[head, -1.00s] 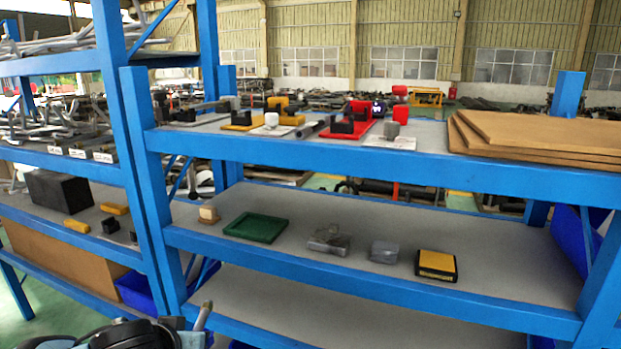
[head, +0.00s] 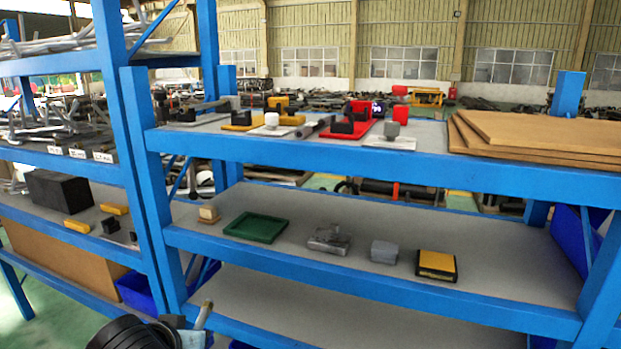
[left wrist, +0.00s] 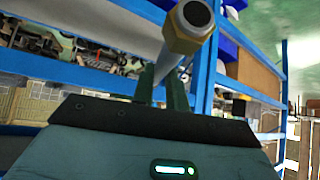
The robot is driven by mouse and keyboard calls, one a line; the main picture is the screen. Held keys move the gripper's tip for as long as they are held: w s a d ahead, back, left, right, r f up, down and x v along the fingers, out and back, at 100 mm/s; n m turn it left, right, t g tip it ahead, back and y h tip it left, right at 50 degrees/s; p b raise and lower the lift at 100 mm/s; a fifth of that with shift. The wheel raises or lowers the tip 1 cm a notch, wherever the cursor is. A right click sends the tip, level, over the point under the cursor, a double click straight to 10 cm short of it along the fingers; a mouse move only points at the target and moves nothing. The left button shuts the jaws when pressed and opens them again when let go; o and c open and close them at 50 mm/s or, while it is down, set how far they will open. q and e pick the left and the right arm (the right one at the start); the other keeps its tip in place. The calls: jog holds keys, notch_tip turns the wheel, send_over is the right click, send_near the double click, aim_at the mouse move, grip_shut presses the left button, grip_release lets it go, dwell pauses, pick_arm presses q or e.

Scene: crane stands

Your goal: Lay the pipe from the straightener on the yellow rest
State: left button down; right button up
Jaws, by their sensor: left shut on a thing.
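My left gripper (left wrist: 162,90) is shut on a grey pipe (left wrist: 170,62) with a brass-coloured hexagonal end, which points up towards the camera in the left wrist view. In the head view the pipe's end (head: 204,314) shows at the bottom left, in front of and below the shelves. The gripper's fingers are mostly hidden there. A yellow rest (head: 236,127) with a black block stands on the upper shelf at left. More yellow parts (head: 279,103) stand behind it. I cannot tell which thing is the straightener. My right gripper is not in view.
A red base (head: 350,134) with a black block, a grey rod (head: 314,128) and small knobs share the upper shelf (head: 432,132). Brown boards (head: 540,130) lie at its right. The lower shelf holds a green tray (head: 256,227) and small blocks. Blue posts (head: 146,190) frame the shelves.

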pick_arm(q)
jog(key=s+f, duration=1)
jog(key=f, duration=0.3)
jog(key=shift+s+f, duration=0.25)
jog(key=shift+s, duration=0.15)
